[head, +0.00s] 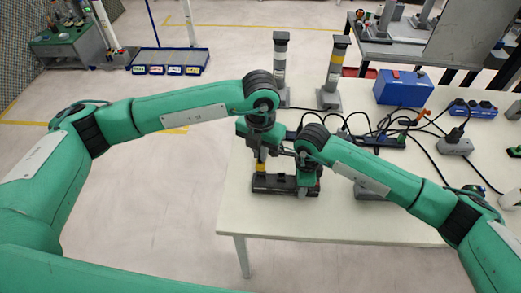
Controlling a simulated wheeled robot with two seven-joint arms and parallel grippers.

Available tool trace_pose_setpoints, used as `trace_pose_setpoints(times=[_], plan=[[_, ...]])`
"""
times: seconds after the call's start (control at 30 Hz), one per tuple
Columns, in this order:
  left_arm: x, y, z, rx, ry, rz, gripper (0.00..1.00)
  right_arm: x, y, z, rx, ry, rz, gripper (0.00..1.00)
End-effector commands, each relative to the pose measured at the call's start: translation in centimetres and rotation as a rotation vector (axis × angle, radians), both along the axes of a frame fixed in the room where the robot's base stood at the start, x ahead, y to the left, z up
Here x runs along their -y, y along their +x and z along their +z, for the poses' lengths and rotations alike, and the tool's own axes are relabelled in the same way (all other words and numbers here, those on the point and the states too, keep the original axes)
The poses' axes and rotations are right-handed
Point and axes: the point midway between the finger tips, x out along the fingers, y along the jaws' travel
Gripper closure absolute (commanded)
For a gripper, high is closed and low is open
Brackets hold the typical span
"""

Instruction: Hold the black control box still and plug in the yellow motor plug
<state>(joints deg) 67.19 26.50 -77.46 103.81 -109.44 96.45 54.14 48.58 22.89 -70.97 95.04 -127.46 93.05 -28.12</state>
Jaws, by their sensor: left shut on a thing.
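The black control box (283,184) lies on the pale table near its left front edge. My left gripper (261,160) points down over the left end of the box. It is shut on the yellow motor plug (261,169), which shows as a small yellow patch just above the box. I cannot tell whether the plug touches or sits in a socket. My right gripper (306,176) is at the right end of the box, partly hidden by its own wrist. I cannot tell whether its fingers are closed on the box.
Black cables and a power strip (378,140) lie behind the box. A blue box (403,88), a blue connector block (473,109) and a grey adapter (455,146) are to the right. The front table strip is clear.

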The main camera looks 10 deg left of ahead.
Motion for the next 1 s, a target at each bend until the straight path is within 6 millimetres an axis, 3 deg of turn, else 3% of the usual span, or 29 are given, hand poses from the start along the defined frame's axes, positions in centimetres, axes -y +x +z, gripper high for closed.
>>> trace_pose_setpoints(times=[1.0], plan=[[0.10, -0.04, 0.35, 0.001, 0.000, 0.001, 1.00, 0.00, -0.01, 0.01, 0.000, 0.000, 0.000, 0.83]])
